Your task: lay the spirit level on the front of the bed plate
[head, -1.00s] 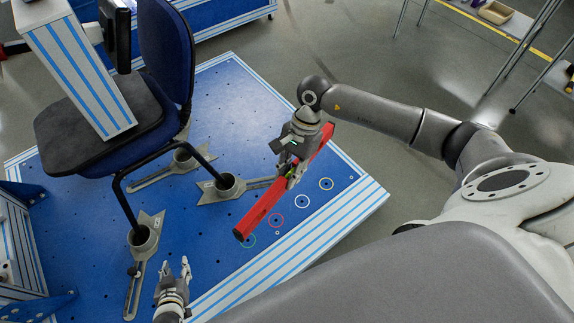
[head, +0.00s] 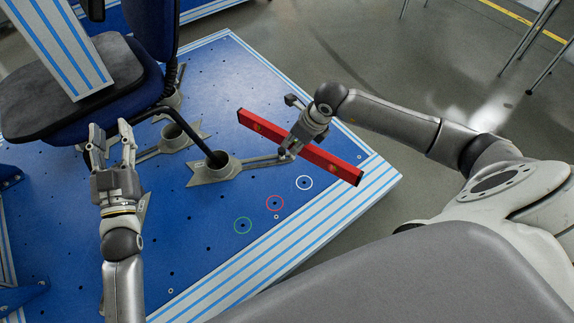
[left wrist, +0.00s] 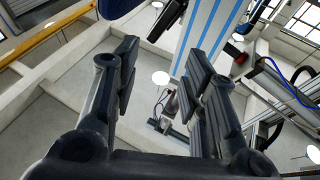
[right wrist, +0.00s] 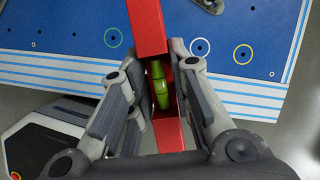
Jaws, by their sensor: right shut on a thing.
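The red spirit level (head: 332,165) is held in my right gripper (head: 290,148), which is shut on it near its middle. It appears above the front right part of the blue bed plate (head: 205,245), slanting from upper left to lower right. The right wrist view shows the level (right wrist: 148,25) between the fingers (right wrist: 172,70), its green vial exposed. In that view the plate's striped front edge (right wrist: 250,97) lies beyond it, crossing the level. My left gripper (head: 112,130) is open and empty, in front of the chair seat; its spread fingers (left wrist: 165,85) show in the left wrist view.
An office chair (head: 120,75) stands behind, its frame leg in a grey clamp socket (head: 215,170) on the plate, near the level. Green (head: 243,225), red (head: 275,203) and white (head: 304,183) rings mark the front of the plate, which is bare there.

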